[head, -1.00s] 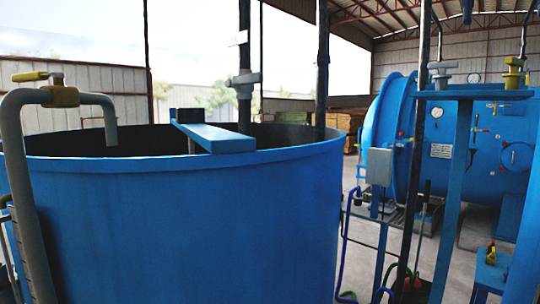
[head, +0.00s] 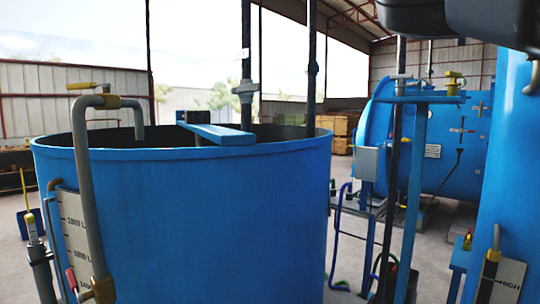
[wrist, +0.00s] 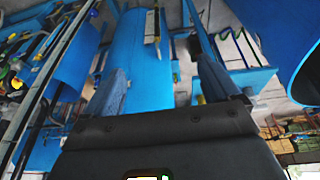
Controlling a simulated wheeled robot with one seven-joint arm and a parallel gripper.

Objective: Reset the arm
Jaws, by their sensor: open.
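My gripper (wrist: 155,62) shows in the wrist view with its two fingers spread apart. It is open and nothing is held between the fingers. Blue equipment and pipes lie beyond the fingertips, apart from them. In the head view, dark links of my arm (head: 440,18) cross the upper right corner. The gripper itself cannot be made out there.
A large open blue tank (head: 215,215) fills the left and middle. A grey pipe (head: 84,190) with a yellow valve stands before it. A horizontal blue autoclave (head: 440,150) is behind at right. A blue column (head: 512,170) stands close at right. Floor shows between.

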